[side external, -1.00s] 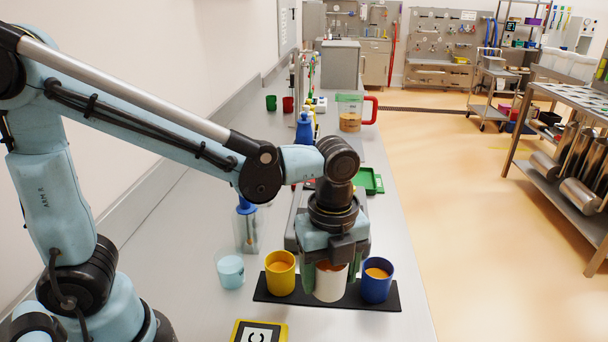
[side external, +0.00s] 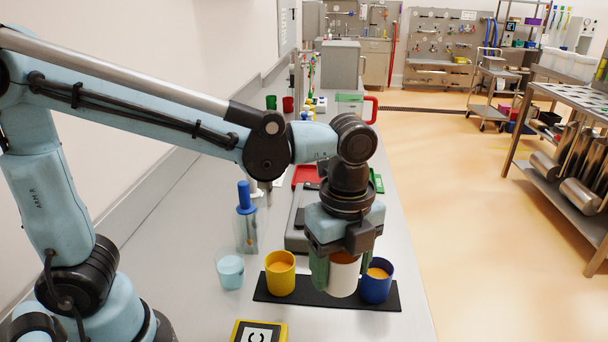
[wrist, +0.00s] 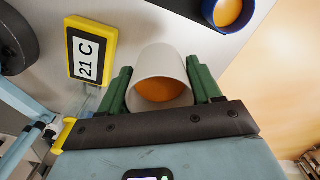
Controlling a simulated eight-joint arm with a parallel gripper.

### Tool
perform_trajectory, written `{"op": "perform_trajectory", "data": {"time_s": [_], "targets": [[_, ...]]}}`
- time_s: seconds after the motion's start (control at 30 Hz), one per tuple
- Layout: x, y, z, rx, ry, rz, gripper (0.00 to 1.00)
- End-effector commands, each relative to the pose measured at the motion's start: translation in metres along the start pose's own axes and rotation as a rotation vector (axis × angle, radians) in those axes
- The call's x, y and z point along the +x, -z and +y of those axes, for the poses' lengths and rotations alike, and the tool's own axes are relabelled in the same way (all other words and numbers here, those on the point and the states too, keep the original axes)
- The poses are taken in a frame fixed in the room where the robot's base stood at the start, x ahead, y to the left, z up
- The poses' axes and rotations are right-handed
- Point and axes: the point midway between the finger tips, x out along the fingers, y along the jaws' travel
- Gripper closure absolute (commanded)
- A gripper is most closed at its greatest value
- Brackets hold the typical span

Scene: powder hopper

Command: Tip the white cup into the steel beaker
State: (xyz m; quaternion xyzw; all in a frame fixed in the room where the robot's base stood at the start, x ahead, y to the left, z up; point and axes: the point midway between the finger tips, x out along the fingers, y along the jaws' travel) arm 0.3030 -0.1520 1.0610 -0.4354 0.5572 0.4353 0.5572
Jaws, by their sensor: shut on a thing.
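The white cup (side external: 344,280) is held upright between the green fingers of my gripper (side external: 344,268), just above the black rack (side external: 325,300). In the wrist view the white cup (wrist: 177,63) sits between the two green fingers (wrist: 160,88), with orange powder inside it. My gripper is shut on it. I cannot make out a steel beaker for certain in either view.
A yellow cup (side external: 281,278) and a blue cup (side external: 376,285) with orange powder stand on the rack, close on both sides. A clear beaker with pale blue contents (side external: 230,272) stands left. A yellow-framed 21 C display (wrist: 90,50) lies nearby.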

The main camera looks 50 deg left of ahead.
Motion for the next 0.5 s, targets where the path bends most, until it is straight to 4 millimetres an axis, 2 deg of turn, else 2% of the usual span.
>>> {"op": "perform_trajectory", "data": {"time_s": [0.2,0.5], "targets": [[-0.006,-0.048,-0.049,-0.264,0.001,0.000,0.69],[-0.004,-0.133,-0.100,-0.626,0.001,0.000,0.69]]}}
